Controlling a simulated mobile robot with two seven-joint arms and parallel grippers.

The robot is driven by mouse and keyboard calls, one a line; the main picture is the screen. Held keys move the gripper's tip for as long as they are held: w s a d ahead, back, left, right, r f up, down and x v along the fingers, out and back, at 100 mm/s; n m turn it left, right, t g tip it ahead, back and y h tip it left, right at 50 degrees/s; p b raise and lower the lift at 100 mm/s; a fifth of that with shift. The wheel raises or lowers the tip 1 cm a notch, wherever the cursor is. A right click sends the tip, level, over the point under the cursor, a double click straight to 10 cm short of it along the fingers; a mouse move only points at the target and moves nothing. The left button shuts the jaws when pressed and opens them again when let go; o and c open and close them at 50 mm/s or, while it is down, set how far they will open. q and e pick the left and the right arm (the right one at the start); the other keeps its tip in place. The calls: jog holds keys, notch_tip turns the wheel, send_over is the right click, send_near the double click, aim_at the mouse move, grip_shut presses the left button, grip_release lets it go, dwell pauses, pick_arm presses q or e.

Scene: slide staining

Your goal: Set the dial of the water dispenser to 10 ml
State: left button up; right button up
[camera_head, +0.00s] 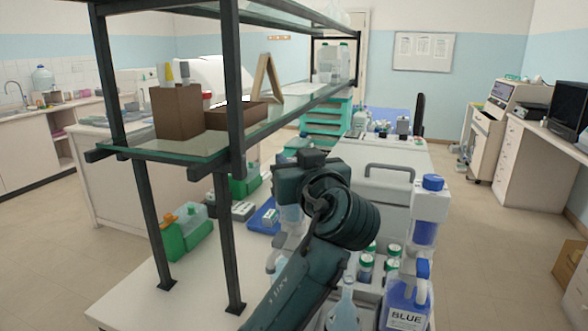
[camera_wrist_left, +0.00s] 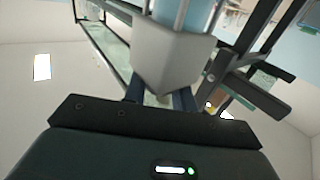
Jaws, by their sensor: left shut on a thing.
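In the left wrist view, a grey-white block (camera_wrist_left: 172,62) with a light-blue clear container (camera_wrist_left: 185,14) on it stands before my fingers. It looks like the water dispenser. My left gripper (camera_wrist_left: 160,99) is shut on a small part at the block's lower edge, apparently the dial, which the fingers mostly hide. No scale or number on it can be read. In the head view my left gripper (camera_head: 300,180) and wrist cover most of the dispenser; a pale, bluish part (camera_head: 290,216) shows beside them. My right gripper is out of view.
A dark-framed glass shelf (camera_head: 190,150) stands at the left. A white unit with a blue cap (camera_head: 433,183) and a bottle labelled BLUE (camera_head: 405,298) stand right of my arm. A flask (camera_head: 344,312) and green-capped jars (camera_head: 365,268) crowd the bench close by.

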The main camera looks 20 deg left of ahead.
pick_arm(q)
jog(key=shift+n+g+y+b, duration=0.35)
jog(key=shift+n+g+y, duration=0.35)
jog(key=shift+y, duration=0.4)
jog(key=o, duration=1)
